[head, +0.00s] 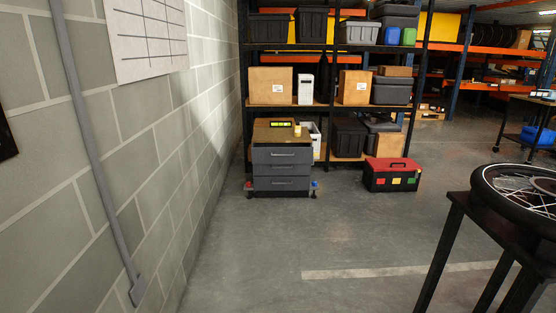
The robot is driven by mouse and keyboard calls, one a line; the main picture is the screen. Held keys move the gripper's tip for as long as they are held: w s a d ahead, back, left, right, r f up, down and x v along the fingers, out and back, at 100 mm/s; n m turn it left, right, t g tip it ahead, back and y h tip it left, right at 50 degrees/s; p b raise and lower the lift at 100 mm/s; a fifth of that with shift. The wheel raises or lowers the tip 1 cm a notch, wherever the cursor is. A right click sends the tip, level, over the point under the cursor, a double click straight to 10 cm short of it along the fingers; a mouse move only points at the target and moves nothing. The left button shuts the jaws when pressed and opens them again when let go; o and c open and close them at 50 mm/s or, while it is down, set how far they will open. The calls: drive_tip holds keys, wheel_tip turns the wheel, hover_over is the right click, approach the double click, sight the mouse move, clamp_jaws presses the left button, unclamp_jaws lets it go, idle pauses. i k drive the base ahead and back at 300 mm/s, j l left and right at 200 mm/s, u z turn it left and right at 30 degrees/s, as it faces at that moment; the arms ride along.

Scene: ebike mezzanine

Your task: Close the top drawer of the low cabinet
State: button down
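The low cabinet (282,195) stands on the floor in front of a shelving rack, near the block wall, some distance ahead of me. It is dark grey with a brown wooden top and three stacked drawers with light handles. The top drawer (282,156) faces me; its front seems to stand slightly forward of the ones below, but at this distance I cannot tell how far it is open. Small yellow items lie on the cabinet top. My gripper is not in view.
A grey block wall (110,140) runs along the left. A red and black toolbox (391,175) sits on the floor right of the cabinet. A dark stand with a bicycle wheel (520,190) is close at the right. The concrete floor (290,240) between is clear.

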sight(263, 153)
drive_tip(key=i, duration=1.95)
drive_tip(key=i+l+u, duration=0.15)
drive_tip(key=i+u, duration=0.2)
drive_tip(key=i, duration=1.55)
drive_tip(key=i+j+z, duration=0.2)
drive_tip(key=i, duration=0.4)
drive_tip(key=i+z, duration=0.15)
drive_tip(key=i, duration=0.45)
